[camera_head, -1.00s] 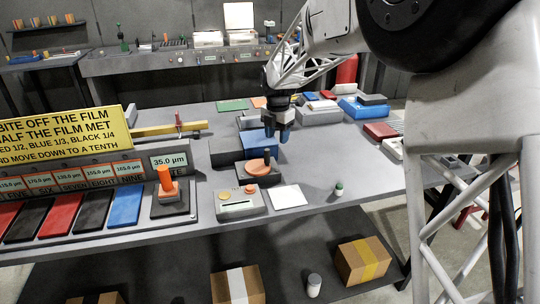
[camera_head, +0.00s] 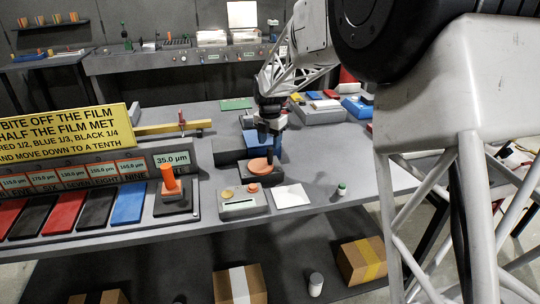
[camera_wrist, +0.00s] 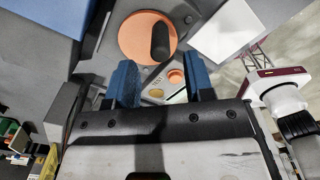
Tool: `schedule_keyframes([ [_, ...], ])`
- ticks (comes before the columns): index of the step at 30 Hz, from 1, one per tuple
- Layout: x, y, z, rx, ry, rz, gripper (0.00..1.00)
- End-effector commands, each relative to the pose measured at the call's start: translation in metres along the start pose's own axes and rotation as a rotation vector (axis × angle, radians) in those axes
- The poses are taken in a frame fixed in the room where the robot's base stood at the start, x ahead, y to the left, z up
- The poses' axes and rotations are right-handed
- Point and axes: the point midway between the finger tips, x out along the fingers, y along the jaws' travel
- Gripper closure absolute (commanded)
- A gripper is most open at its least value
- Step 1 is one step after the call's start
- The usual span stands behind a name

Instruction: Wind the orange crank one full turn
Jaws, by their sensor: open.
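The orange crank (camera_head: 257,166) is a flat orange disc with an upright black handle, set on a dark box on the table. In the wrist view the orange disc (camera_wrist: 136,30) lies beyond my fingertips, and its black handle (camera_wrist: 160,42) stands right of the disc's middle. My gripper (camera_head: 269,136) points down just above the handle in the head view. In the wrist view its two blue fingers (camera_wrist: 160,80) are apart with nothing between them, and the handle appears past the fingertips. The handle's lower part is hard to make out in the head view.
A grey box with buttons (camera_head: 243,206) and a white square (camera_head: 292,196) are in front of the crank. An orange lever (camera_head: 169,180) is to the left. A small green-capped bottle (camera_head: 341,190) stands to the right.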

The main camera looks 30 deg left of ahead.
Motion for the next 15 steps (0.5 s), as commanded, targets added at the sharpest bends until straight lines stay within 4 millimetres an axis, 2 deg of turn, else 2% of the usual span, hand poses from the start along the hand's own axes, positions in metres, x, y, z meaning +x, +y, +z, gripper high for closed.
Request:
schedule_keyframes([
  [9, 0.039, 0.000, 0.000, 0.000, 0.002, -0.002, 0.52],
  [15, 0.054, 0.000, 0.000, 0.000, 0.001, -0.001, 0.52],
])
